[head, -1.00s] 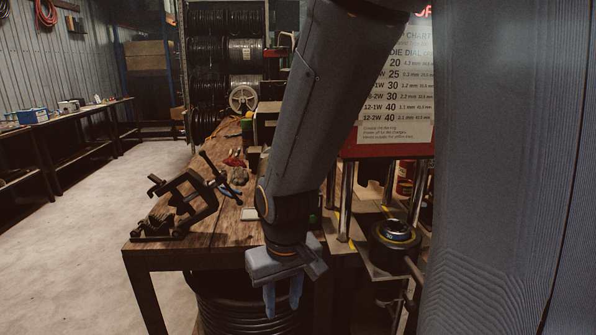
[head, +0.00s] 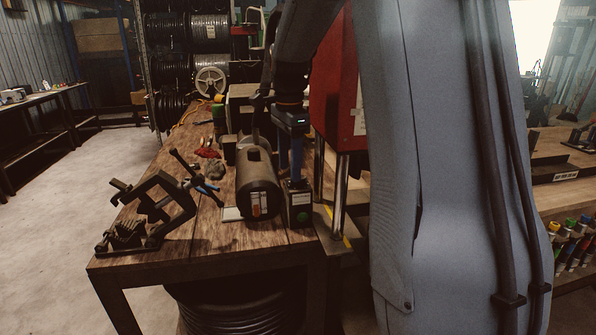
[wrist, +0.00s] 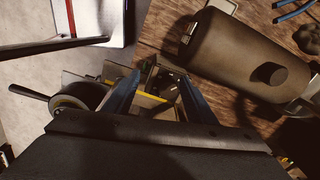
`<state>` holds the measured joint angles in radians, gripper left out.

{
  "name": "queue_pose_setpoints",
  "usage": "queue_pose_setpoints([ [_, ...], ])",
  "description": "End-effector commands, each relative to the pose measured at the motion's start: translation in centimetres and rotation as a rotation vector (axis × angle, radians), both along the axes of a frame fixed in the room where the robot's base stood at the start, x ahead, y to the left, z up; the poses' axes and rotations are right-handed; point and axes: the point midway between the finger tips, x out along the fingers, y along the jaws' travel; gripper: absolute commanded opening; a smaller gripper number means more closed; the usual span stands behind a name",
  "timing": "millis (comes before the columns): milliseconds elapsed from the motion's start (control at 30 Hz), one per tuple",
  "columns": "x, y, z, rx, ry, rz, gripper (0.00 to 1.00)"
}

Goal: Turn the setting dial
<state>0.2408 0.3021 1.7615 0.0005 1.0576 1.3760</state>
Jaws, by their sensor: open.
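My gripper (head: 290,160) is open and empty, pointing down between the dark motor cylinder and the red crimper. In the wrist view its two blue fingers (wrist: 158,82) are spread apart, with a cluttered dark area between and below them. A round dark part with a lighter ring (wrist: 75,98), probably the setting dial, lies left of the fingers, clear of them. A black lever sticks out to its left. In the head view my arm hides that spot. The red crimper housing (head: 337,95) stands on metal posts right of the gripper.
The dark motor cylinder (head: 258,185) lies on the wooden bench (head: 200,245) close left of my gripper. A small box with a green label (head: 299,205) stands beneath the gripper. A black vise-like clamp (head: 155,210) is at the bench's left. Free floor lies further left.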

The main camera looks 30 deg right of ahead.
Motion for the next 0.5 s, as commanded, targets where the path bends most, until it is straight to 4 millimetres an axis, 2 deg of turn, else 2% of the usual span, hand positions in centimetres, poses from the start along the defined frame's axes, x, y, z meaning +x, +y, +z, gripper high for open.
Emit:
queue_pose_setpoints([
  [33, 0.8, -1.2, 1.0, 0.002, 0.004, -0.092, 0.51],
  [100, 1.5, -2.3, 2.1, 0.004, 0.009, -0.198, 0.51],
  [267, 2.2, -3.6, 3.3, 0.007, 0.019, -0.328, 0.51],
  [367, 2.2, -3.7, 2.8, 0.008, 0.022, -0.347, 0.51],
  [500, 2.1, -3.7, 0.9, 0.008, 0.024, -0.346, 0.51],
])
